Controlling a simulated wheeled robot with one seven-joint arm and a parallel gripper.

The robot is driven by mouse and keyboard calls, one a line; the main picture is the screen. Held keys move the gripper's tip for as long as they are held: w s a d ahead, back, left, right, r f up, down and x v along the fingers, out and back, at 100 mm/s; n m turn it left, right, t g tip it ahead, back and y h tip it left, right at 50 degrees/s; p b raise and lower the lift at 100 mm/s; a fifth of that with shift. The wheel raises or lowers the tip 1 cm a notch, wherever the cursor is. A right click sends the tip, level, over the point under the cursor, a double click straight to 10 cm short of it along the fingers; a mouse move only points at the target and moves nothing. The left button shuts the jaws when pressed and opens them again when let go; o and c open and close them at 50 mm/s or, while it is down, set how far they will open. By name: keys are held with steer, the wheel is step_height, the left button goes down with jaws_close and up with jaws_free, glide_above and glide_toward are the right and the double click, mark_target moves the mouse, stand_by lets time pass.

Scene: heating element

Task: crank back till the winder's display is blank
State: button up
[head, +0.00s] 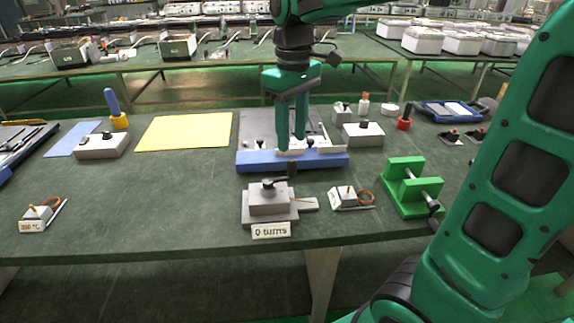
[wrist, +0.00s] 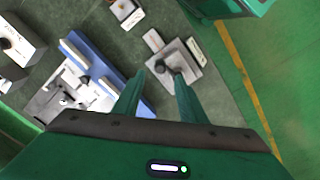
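A grey block device (head: 268,198) with a black handle (head: 270,183) on top stands near the table's front edge. The display plate (head: 271,231) at its front reads "0 turns", so it is not blank. The device also shows in the wrist view (wrist: 187,72), just beyond my fingertips, with its black knob (wrist: 175,62) between their directions. My gripper (head: 292,146) points down, with its two fingers apart and nothing between them. In the head view it covers part of a blue-edged fixture behind the device. It is apart from the handle.
The blue-edged fixture (head: 262,162) lies behind the device. A green frame with a crank (head: 403,168) stands to the right, and a small white block with an orange ring (head: 343,198) sits between them. A yellow sheet (head: 185,132) lies left. The table's front left is mostly clear.

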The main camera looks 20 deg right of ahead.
mark_target(291, 163)
step_height(291, 163, down, 9)
steer(key=shift+r, duration=0.1)
stand_by(0.3)
jaws_close()
